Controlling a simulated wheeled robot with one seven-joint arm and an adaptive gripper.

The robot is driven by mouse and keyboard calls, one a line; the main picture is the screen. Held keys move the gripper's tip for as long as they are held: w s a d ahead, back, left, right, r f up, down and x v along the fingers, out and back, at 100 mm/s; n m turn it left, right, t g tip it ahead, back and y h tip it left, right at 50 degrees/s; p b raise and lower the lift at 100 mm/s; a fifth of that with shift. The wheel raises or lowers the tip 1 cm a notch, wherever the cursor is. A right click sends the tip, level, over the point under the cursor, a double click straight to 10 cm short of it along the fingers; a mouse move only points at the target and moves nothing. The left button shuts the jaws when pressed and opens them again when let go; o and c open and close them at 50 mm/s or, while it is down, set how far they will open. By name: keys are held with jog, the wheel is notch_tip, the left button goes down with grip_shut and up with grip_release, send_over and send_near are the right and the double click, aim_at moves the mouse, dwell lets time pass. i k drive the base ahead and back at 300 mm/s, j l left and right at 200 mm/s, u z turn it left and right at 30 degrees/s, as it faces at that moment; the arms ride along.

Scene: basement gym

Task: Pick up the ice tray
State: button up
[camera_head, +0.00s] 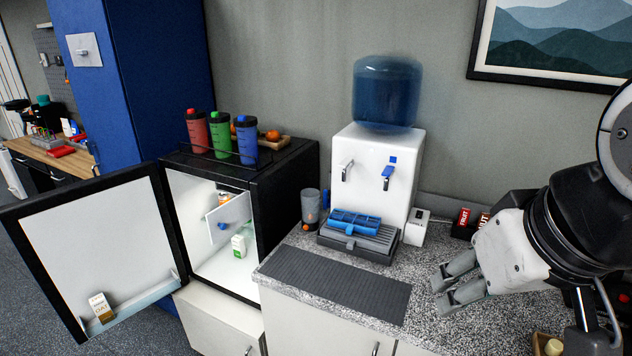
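A blue ribbed tray, which looks like the ice tray (355,220), lies on the grey slatted drip tray (372,238) at the foot of the white water dispenser. Its details are small, and I cannot tell whether it holds anything. My gripper (444,293) is over the speckled counter at the right, apart from the blue tray and pointing left. Its two fingers look spread, with a gap and nothing between them.
A dark ribbed mat (335,284) lies in front of the dispenser (375,180). A clear cup (310,207) stands left of the drip tray. The mini fridge (285,190) has its door (95,255) open. Snack boxes (468,220) stand behind my gripper.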

aim_at(352, 221)
jog(key=i+j+z, duration=0.1)
jog(key=j, duration=0.3)
jog(key=i+j+z, duration=0.15)
jog(key=j, duration=0.3)
jog(key=j+z, duration=0.1)
jog(key=j, duration=0.35)
jog(key=i+j+z, duration=0.15)
jog(key=i, duration=0.15)
jog(key=i+j+z, duration=0.15)
jog(key=i, duration=0.2)
